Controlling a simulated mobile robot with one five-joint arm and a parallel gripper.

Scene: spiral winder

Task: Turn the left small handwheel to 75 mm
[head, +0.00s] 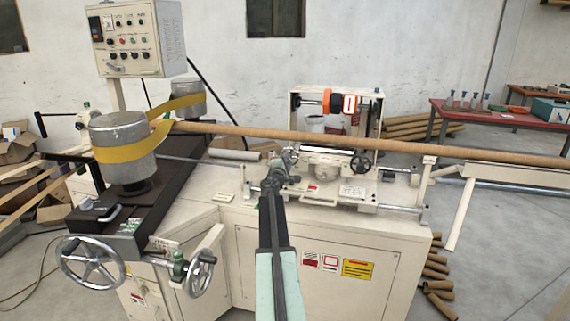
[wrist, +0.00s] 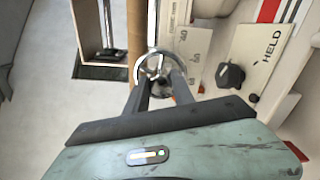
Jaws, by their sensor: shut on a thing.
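The left small handwheel (head: 291,155) is on the front of the white cutting unit, partly hidden behind my gripper (head: 276,174) in the head view. In the wrist view the handwheel (wrist: 157,62) shows as a chrome ring with spokes, and my gripper (wrist: 160,82) is shut on it, its two fingers meeting at the near side. A pale plate with a scale (wrist: 194,55) lies just right of the wheel. Its numbers are sideways and too small to read surely, and I cannot make out a pointer. The right small handwheel (head: 361,165) stands apart, to the right.
A long brown tube (head: 400,150) runs across above the handwheels. A black knob (wrist: 230,76) on a plate marked HELD sits right of my gripper. Two large handwheels (head: 91,262) (head: 200,273) are at the lower left. A control box (head: 130,38) stands behind.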

